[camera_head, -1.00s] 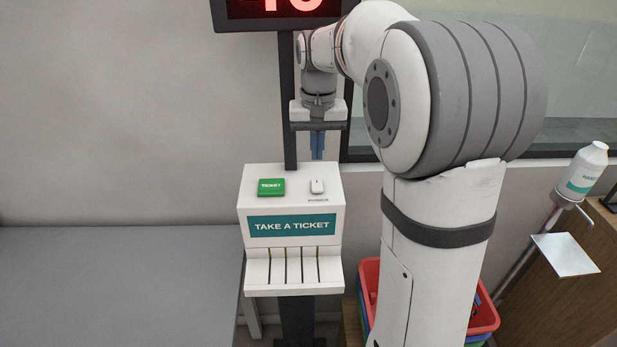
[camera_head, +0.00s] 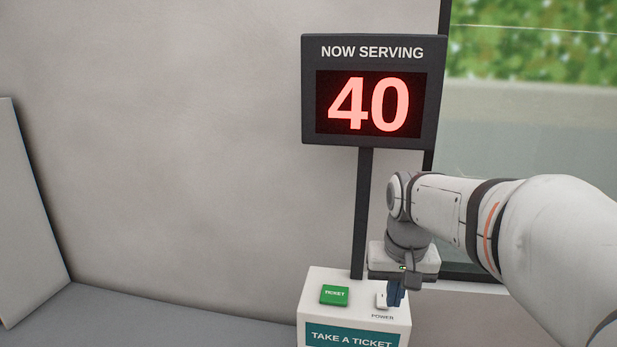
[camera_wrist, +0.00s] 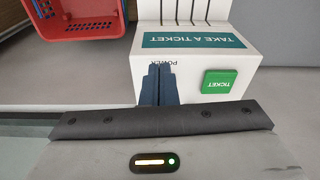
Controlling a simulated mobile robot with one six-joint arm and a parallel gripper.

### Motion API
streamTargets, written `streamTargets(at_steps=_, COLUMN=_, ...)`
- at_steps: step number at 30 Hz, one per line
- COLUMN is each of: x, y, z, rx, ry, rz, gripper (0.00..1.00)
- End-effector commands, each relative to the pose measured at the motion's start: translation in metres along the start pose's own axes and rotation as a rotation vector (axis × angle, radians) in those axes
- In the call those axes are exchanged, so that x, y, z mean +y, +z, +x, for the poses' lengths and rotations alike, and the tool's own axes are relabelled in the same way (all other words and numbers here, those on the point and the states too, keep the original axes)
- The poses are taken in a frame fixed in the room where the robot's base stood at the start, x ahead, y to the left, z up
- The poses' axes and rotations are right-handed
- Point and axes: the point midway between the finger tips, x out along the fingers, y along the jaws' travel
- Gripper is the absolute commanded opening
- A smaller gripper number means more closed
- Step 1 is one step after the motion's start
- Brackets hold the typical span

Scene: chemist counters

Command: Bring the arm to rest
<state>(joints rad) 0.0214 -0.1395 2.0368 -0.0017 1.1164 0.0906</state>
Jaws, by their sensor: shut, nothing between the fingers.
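My gripper (camera_head: 396,292) is shut and empty, its blue fingers together and pointing down. In the head view it overlaps the white power switch on top of the ticket machine (camera_head: 353,281); I cannot tell whether it touches. My arm reaches in from the right. In the wrist view my shut fingers (camera_wrist: 157,86) lie over the "POWER" label and hide the switch. The green ticket button (camera_head: 334,295) is to the left of my gripper in the head view; it also shows in the wrist view (camera_wrist: 219,82).
A "NOW SERVING" sign (camera_head: 373,92) reading 40 stands on a dark pole (camera_head: 362,210) behind the machine. A window (camera_head: 535,120) is at the right. A red basket (camera_wrist: 80,22) shows in the wrist view. A grey surface (camera_head: 180,318) lies to the left.

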Motion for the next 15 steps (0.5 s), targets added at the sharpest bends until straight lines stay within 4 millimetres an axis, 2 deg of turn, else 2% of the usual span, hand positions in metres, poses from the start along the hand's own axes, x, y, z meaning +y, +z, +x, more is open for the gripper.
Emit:
streamTargets(at_steps=1, x=0.001, y=0.021, z=0.002, rx=0.024, ry=-0.002, rz=-0.015, gripper=0.0)
streamTargets(at_steps=6, x=0.003, y=0.078, z=0.016, rx=0.094, ry=-0.007, rz=-0.062, gripper=0.0)
streamTargets(at_steps=10, x=0.005, y=0.112, z=0.029, rx=0.138, ry=-0.01, rz=-0.092, gripper=0.0)
streamTargets(at_steps=15, x=0.007, y=0.136, z=0.042, rx=0.169, ry=-0.011, rz=-0.113, gripper=0.0)
